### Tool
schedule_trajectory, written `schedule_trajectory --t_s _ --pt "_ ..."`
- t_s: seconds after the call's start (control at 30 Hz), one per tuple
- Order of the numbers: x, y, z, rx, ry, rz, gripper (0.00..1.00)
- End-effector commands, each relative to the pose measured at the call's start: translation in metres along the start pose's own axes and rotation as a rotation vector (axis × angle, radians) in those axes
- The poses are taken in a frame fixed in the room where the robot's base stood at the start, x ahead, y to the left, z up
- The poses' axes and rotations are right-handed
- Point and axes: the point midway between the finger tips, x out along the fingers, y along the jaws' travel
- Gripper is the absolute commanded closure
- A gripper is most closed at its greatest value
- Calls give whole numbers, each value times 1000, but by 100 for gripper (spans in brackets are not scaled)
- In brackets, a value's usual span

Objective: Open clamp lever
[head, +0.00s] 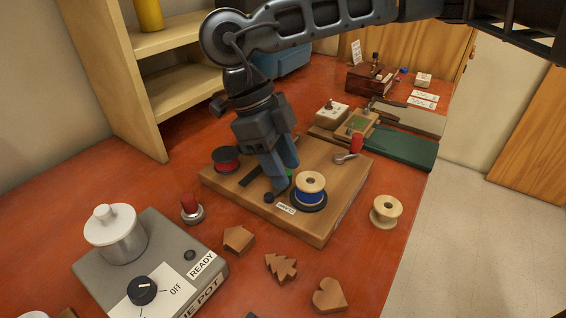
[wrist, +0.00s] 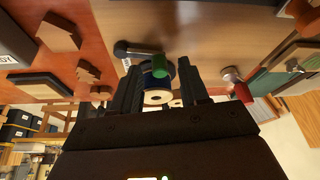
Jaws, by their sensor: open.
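A wooden board (head: 325,190) lies on the red bench. On it, a dark lever (head: 269,197) ends in a green handle (head: 290,173), and a grey lever has a red handle (head: 356,143) near the far right corner. My gripper (head: 284,176) points down at the green-handled lever, its fingers partly hiding it. In the wrist view my open fingers (wrist: 160,74) stand on either side of the green handle (wrist: 160,66). I cannot tell whether they touch it. The red-handled lever (wrist: 232,76) is to the right, outside the fingers.
A blue spool (head: 310,190) stands on the board right beside my gripper. A red spool (head: 227,160) is to its left. A grey box with a dial (head: 142,291), wooden shapes (head: 281,268) and an empty spool (head: 385,211) lie nearer. A shelf (head: 128,90) stands at the back left.

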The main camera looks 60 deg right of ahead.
Motion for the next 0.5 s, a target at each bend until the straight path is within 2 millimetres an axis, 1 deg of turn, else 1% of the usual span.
schedule_trajectory --t_s 0.1,0.33,0.37,0.5 --pt "5 0 0 0 -1 0 56" --pt "5 0 0 0 -1 -1 56" --pt "5 0 0 0 -1 -1 57" --pt "5 0 0 0 -1 0 71"
